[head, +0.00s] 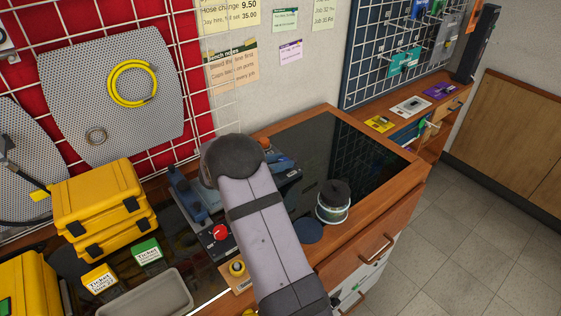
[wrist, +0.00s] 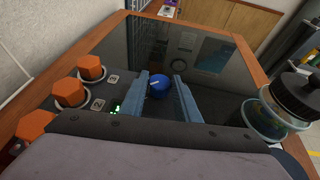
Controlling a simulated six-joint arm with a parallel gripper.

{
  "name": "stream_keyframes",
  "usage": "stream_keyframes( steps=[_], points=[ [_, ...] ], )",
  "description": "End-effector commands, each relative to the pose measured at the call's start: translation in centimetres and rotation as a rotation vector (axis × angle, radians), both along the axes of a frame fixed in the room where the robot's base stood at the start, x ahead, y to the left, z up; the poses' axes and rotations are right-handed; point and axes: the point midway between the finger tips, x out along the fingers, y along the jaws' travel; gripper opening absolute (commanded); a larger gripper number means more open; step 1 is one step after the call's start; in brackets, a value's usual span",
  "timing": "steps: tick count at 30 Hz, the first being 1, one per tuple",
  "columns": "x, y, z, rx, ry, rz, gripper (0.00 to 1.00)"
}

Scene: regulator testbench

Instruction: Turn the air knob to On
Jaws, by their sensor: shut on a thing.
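A round blue knob (wrist: 158,84) with a short white pointer mark sits on the dark glossy surface in the wrist view. Its label cannot be read, so I cannot tell its setting. My gripper (wrist: 165,78) has its two blue fingers on either side of this knob, shut on it. In the head view my arm hides the knob, and only blue parts of the gripper show beside the arm. Orange knobs (wrist: 91,68) stand in a row to the left in the wrist view, with small number labels beside them. Small green lights glow near the left finger.
A jar with a dark lid (head: 333,205) stands right of my arm, close to the gripper in the wrist view. Yellow cases (head: 100,205) and a grey tray (head: 150,296) fill the left.

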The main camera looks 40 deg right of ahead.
Motion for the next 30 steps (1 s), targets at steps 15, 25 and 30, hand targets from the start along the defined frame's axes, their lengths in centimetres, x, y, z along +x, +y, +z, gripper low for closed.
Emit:
stream_keyframes(
  steps=[15, 25, 30],
  points=[
    [0.55, 0.04, -0.15, 0.000, -0.001, -0.282, 0.07],
    [0.65, 0.00, -0.16, 0.000, 0.000, -0.394, 0.07],
    [0.71, -0.03, -0.18, 0.000, -0.001, -0.437, 0.07]
  ],
)
